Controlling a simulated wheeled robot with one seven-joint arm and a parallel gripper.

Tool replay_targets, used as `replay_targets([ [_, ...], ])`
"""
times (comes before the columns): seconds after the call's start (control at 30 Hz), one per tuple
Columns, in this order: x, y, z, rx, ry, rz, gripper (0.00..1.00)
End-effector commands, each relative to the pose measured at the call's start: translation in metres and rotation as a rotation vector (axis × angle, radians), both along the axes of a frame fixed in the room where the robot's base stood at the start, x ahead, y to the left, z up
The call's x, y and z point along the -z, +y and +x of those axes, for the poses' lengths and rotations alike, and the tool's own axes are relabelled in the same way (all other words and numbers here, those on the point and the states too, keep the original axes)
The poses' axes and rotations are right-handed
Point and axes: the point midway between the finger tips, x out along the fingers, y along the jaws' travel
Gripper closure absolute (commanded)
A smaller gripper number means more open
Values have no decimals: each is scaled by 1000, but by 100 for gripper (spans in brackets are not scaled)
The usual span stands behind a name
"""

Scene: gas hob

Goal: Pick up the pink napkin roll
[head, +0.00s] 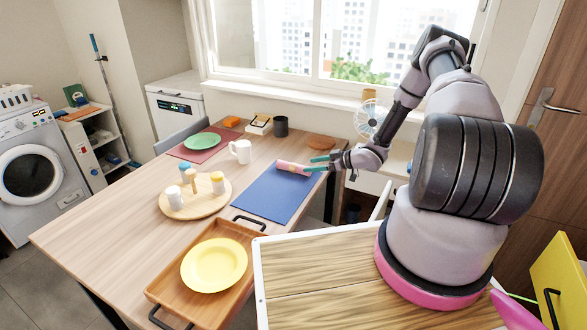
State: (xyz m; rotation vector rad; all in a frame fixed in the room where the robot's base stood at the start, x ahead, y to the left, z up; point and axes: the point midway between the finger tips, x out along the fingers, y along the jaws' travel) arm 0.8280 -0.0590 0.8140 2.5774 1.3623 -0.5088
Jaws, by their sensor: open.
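The pink napkin roll (291,167) lies at the far end of the blue placemat (268,197) on the wooden table. A paler band shows near its right part. My gripper (308,163) reaches in from the right with its teal fingers apart, one on the far side and one on the near side of the roll's right end. I cannot tell whether the fingers touch the roll. The gripper is open.
A wooden tray (188,292) with a yellow plate (213,265) is at the near edge. A round board (170,210) holds several shakers. A white mug (241,151), a dark cup (281,126) and a green plate (202,142) stand farther back. Bare table lies left.

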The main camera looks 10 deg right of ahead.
Motion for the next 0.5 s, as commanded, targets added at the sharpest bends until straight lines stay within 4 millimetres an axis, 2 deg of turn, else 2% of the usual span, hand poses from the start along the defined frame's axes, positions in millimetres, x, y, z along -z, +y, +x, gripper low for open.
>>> replay_targets([
  [0.1,9,16,11,-1,1,-1,20],
  [0.5,32,53,38,-1,1,-1,20],
])
